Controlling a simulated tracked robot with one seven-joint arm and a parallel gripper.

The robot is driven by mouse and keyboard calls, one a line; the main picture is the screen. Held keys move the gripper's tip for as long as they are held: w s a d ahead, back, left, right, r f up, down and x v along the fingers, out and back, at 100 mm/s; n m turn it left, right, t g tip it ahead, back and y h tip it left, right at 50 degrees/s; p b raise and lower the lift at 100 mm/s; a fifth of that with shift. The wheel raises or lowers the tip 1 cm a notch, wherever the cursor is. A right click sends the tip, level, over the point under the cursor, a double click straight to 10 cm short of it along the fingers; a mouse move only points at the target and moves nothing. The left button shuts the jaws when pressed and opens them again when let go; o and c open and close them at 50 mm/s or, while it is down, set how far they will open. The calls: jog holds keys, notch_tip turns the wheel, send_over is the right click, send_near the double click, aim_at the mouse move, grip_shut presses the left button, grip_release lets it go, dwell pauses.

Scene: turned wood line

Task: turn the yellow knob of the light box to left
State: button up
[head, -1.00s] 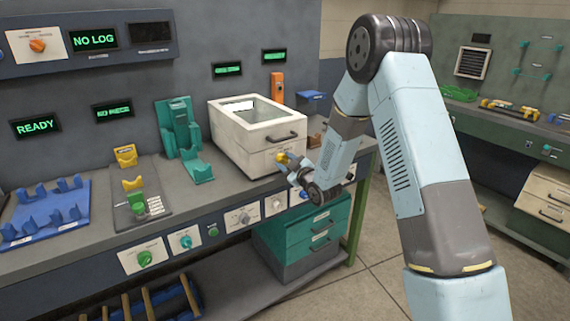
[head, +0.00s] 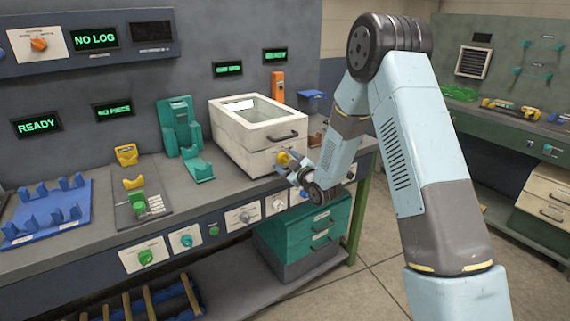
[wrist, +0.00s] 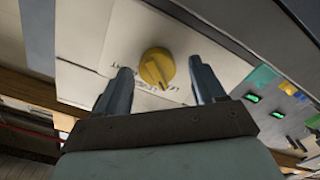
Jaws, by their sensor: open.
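The light box (head: 238,129) is a white box with a glass top and a dark handle, standing on the bench. Its yellow knob (head: 282,158) is on the front face, low at the right, and also shows in the wrist view (wrist: 157,67). In the wrist view the knob has a raised ridge and a printed label partly readable beside it. My gripper (head: 290,171) is close in front of the knob. In the wrist view its two fingers (wrist: 160,82) are apart, with the knob seen between their tips. I cannot tell whether they touch it.
The bench front has a row of knobs and buttons, including a green knob (head: 146,257) and a teal knob (head: 187,241). A teal stand (head: 181,135) is left of the box. An orange post (head: 277,88) stands behind it. Teal drawers (head: 310,235) sit below.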

jog(key=v, duration=1.3)
jog(key=shift+s+d, duration=0.25)
jog(key=shift+s, duration=0.05)
jog(key=s+d+r+m+g+h, duration=0.2)
jog(key=s+d+r+m+h, duration=0.15)
jog(key=d+r, duration=0.35)
jog(key=s+d+r+m+g+h, duration=0.25)
jog(key=d+r+m+h, duration=0.2)
jog(key=r, duration=0.45)
jog(key=s+d+r+m+g, duration=0.1)
jog(key=s+r+m, duration=0.1)
jog(key=s, duration=0.7)
jog(key=s+d+r+m+g+h, duration=0.1)
jog(key=s+d+r+m+g, duration=0.1)
jog(key=s, duration=0.7)
jog(key=s+d+r+m+g+h, duration=0.1)
jog(key=s+r+m+g, duration=0.1)
jog(key=s, duration=0.7)
jog(key=shift+s+d+r, duration=0.3)
jog(key=shift+d+r, duration=0.05)
jog(key=shift+r, duration=0.15)
